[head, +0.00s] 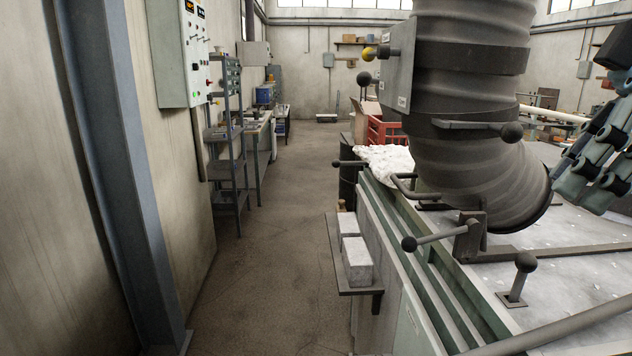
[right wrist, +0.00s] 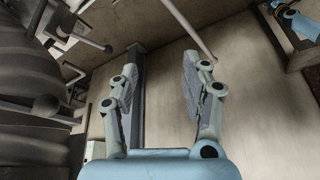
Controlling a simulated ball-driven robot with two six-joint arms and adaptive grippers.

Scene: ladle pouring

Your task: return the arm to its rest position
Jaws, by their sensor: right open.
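My right gripper (head: 583,178) is at the right edge of the head view, above the pale bench top (head: 560,243) and to the right of the thick dark ribbed duct (head: 470,130). Its fingers point down and to the left, and the picture edge cuts off part of its arm. In the right wrist view the two fingers of this gripper (right wrist: 160,65) stand wide apart with nothing between them. My left gripper does not show.
Levers with ball knobs (head: 525,263) stick up around the duct and bench edge. A shelf (head: 372,289) with pale blocks (head: 357,262) juts from the bench side. A control box (head: 180,50) hangs on the left wall. The aisle floor (head: 260,260) is clear.

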